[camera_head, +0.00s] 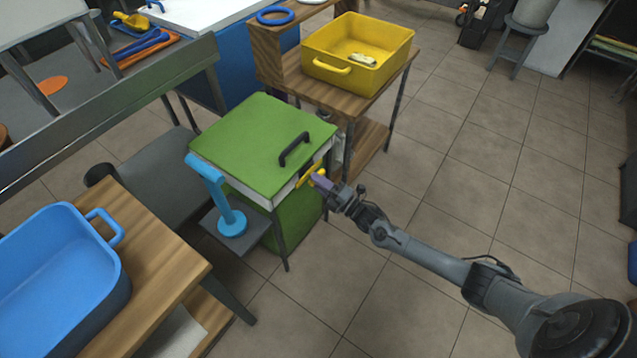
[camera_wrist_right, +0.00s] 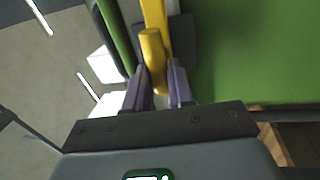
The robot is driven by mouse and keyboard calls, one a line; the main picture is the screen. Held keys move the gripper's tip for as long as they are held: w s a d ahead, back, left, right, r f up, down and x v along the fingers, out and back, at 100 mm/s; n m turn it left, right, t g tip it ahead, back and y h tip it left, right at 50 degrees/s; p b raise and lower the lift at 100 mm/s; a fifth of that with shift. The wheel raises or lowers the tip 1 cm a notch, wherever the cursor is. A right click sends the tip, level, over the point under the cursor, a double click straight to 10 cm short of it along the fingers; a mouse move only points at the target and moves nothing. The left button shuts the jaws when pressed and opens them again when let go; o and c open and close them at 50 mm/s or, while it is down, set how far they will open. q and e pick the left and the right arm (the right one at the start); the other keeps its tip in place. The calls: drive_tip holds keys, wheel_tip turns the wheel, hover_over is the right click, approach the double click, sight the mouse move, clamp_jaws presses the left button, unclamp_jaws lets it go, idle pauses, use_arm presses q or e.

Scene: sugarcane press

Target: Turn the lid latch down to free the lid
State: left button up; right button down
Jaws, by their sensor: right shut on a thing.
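The green lid (camera_head: 262,143) with a black handle (camera_head: 294,149) lies flat on the press box. The yellow lid latch (camera_head: 311,174) is on the box's right side, below the lid edge. My right gripper (camera_head: 322,181) is at the latch. In the right wrist view the purple fingers stand on both sides of the yellow latch's knob (camera_wrist_right: 151,58), and the gripper (camera_wrist_right: 159,88) is shut on it. The latch's arm runs on past the knob toward the top of that view. My left gripper is not in view.
A light-blue crank-like part (camera_head: 231,217) stands at the press's front left. A blue tub (camera_head: 118,262) sits on a wooden table at the lower left. A yellow tub (camera_head: 401,50) sits on a wooden stand behind the press. The tiled floor on the right is clear around my arm.

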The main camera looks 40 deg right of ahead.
drive_tip(key=shift+n, duration=0.5)
drive_tip(key=c, duration=1)
unclamp_jaws()
drive_tip(key=shift+o, duration=0.2)
drive_tip(key=p+v, duration=0.3)
drive_tip(key=v, duration=0.7)
drive_tip(key=shift+s+d+p, duration=0.2)
drive_tip(key=shift+s+p, duration=0.1)
drive_tip(key=shift+s, duration=0.05)
